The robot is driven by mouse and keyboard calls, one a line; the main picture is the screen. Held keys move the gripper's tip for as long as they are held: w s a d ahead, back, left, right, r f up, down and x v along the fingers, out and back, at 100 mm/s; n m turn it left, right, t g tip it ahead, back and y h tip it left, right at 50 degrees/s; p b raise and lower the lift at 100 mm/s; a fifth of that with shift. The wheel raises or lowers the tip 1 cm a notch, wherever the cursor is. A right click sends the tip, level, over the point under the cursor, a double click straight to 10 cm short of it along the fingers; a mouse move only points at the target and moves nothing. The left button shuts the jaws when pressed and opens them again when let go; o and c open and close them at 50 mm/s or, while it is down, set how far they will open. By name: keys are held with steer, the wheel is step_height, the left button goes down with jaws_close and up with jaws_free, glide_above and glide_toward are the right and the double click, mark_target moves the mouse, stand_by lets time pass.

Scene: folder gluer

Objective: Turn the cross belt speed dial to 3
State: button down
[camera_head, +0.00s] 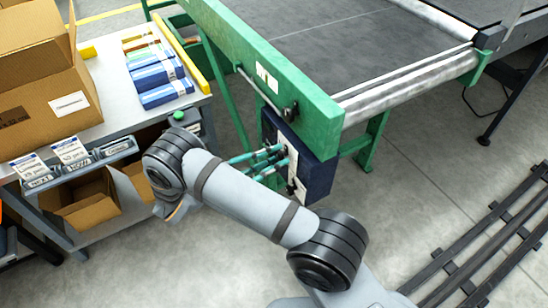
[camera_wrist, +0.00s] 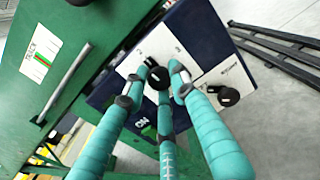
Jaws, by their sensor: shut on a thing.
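A dark blue control box (camera_head: 318,178) with a white front panel hangs below the corner of the green conveyor frame. In the wrist view the white panel (camera_wrist: 205,62) carries a black round dial (camera_wrist: 158,77) between my fingertips and a second black knob (camera_wrist: 228,97) to the right. The dial's scale and pointer are too small or covered to read, and I cannot read which label belongs to it. My gripper (camera_wrist: 160,84) has its teal fingers closed around the dial. In the head view my gripper (camera_head: 273,158) reaches the panel from the left.
A grey bench (camera_head: 115,112) with a cardboard box (camera_head: 45,90) and blue packs (camera_head: 160,82) stands at the left. The green conveyor frame (camera_head: 255,70) is above the control box. Black floor rails (camera_head: 480,255) run at the lower right.

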steer(key=shift+s+f, duration=0.1)
steer(key=m+p, duration=0.1)
steer(key=m, duration=0.2)
steer(key=shift+m, duration=0.4)
steer(key=m, duration=0.4)
steer(key=shift+m+p, duration=0.3)
steer(key=m, duration=0.4)
steer(key=shift+a+m, duration=0.1)
steer(key=shift+m, duration=1.6)
steer(key=shift+w, duration=0.2)
steer(key=c, duration=1.4)
jaws_free()
steer(key=shift+c, duration=0.2)
